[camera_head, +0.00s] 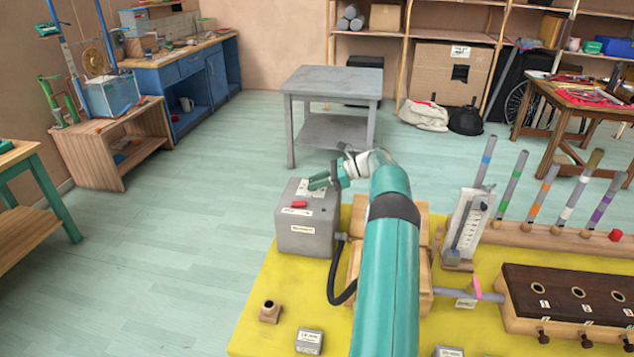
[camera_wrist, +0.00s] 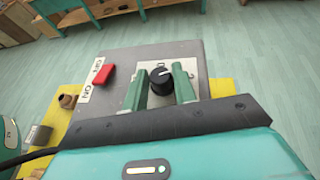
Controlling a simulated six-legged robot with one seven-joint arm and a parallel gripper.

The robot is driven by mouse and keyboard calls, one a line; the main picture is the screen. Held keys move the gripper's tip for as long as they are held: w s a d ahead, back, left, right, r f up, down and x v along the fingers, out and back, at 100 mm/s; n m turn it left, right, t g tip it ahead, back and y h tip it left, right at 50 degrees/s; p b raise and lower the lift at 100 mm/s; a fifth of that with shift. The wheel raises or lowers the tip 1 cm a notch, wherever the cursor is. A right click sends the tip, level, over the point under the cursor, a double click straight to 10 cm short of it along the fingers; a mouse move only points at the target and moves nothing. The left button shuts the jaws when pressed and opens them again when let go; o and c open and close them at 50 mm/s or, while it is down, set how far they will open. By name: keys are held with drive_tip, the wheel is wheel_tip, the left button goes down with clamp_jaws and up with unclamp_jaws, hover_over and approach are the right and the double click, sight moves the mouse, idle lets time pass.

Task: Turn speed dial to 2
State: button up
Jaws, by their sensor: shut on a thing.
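The speed dial (camera_wrist: 161,80) is a round black knob with a white pointer line on a pale plate, on top of a grey box. In the wrist view it sits between the two green fingers of my gripper (camera_wrist: 160,90), which is shut on it. The pointer line aims to the upper right; the plate's numbers are too small or hidden to read. In the head view the grey box (camera_head: 305,240) stands at the yellow platform's left corner, and my gripper (camera_head: 318,183) is over its top, hiding the dial.
A red switch (camera_wrist: 103,74) with ON and OFF labels lies left of the dial. A black hose (camera_head: 335,285) leaves the box. A metronome-like device (camera_head: 466,225), colour-banded sticks (camera_head: 550,190) and a dark panel with holes (camera_head: 570,292) stand to the right.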

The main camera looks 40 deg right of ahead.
drive_tip(key=o, duration=0.9)
drive_tip(key=shift+o, duration=0.2)
drive_tip(key=shift+s+d, duration=0.1)
drive_tip(key=v, duration=1.3)
drive_tip(key=shift+s+d, duration=0.2)
drive_tip(key=shift+s, duration=0.05)
drive_tip(key=shift+r, duration=0.15)
